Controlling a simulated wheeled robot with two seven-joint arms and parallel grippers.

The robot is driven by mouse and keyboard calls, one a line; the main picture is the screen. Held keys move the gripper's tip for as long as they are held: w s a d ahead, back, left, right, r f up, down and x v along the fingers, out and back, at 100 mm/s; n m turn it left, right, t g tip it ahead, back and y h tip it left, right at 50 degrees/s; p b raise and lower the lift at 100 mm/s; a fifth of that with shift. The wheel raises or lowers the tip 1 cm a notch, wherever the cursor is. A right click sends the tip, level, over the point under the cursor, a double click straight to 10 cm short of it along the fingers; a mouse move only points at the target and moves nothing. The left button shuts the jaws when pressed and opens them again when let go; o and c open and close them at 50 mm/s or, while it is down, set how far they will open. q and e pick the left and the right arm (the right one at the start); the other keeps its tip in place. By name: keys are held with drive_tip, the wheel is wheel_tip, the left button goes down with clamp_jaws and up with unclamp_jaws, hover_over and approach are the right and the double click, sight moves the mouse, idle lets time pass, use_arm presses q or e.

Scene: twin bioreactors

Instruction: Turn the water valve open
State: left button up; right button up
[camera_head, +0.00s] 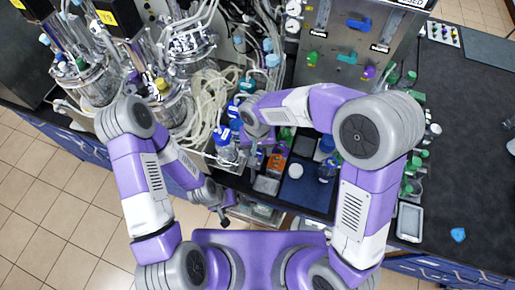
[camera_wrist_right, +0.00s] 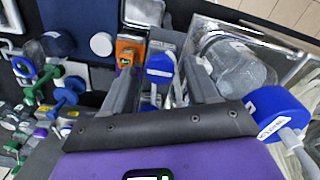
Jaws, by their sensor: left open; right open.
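A steel panel (camera_head: 335,85) at the top centre of the head view carries coloured valve handles: a blue one (camera_head: 359,24), a teal one (camera_head: 347,58), a green one (camera_head: 312,59) and a purple one (camera_head: 368,72). Their labels are too small to read, so I cannot tell which is the water valve. My right gripper (camera_wrist_right: 160,80) is open in the wrist view, over bench items left of and below the panel, apart from the handles. A blue-capped item (camera_wrist_right: 160,67) shows between its fingers. My left gripper (camera_head: 222,212) is open and empty, low at the bench's front edge.
Glass bioreactor vessels (camera_head: 100,85) and tangled tubing (camera_head: 205,95) stand at left. A clear bottle (camera_wrist_right: 238,68) and an orange device (camera_wrist_right: 130,50) are near my right gripper. The dark bench (camera_head: 465,130) at right is mostly clear.

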drive_tip(key=c, duration=1)
drive_tip(key=shift+c, duration=0.2)
